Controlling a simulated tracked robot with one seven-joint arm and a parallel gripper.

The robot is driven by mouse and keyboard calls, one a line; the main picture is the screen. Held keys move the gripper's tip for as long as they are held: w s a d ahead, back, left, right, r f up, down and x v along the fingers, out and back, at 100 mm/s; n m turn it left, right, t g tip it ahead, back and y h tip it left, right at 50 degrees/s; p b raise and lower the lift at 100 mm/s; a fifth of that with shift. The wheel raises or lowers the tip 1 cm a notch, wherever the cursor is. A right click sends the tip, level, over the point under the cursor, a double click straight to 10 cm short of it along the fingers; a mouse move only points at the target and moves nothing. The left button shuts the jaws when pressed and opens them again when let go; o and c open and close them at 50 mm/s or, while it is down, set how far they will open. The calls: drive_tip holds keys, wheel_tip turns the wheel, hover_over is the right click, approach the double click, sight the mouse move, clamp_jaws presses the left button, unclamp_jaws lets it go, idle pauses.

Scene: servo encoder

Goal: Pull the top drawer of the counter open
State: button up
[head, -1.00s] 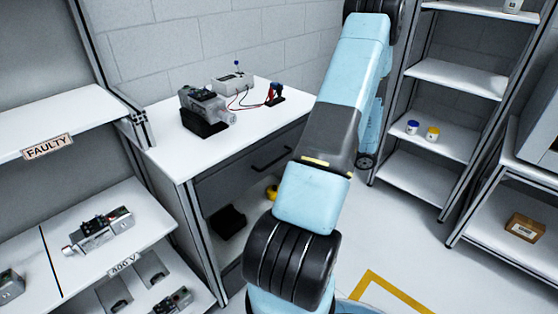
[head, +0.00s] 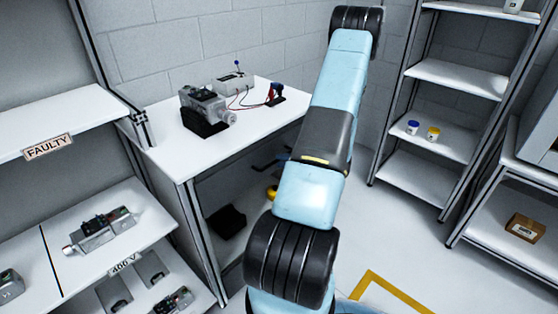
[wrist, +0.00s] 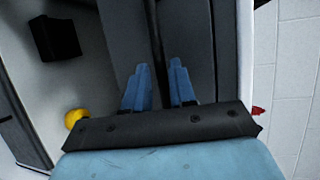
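The counter (head: 165,150) has a white top with a dark drawer front below it. The drawer's dark bar handle (head: 262,166) shows beside my arm in the head view. In the wrist view the handle (wrist: 155,35) runs upward between two dark grey panel areas. My gripper's two blue fingers (wrist: 160,88) are apart, on either side of the handle's line. Whether they touch it cannot be told. In the head view my arm hides most of the gripper and the right part of the drawer. The drawer looks shut, though a small gap could not be made out.
A motor unit (head: 208,108), a grey meter box (head: 233,83) and a red clamp (head: 274,93) stand on the counter. Below the drawer are a black bin (head: 227,222) and a yellow object (wrist: 76,117). Shelves stand left and right; floor is clear at right.

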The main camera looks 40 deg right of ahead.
drive_tip(key=shift+x, duration=1.45)
drive_tip(key=shift+c, duration=0.5)
clamp_jaws()
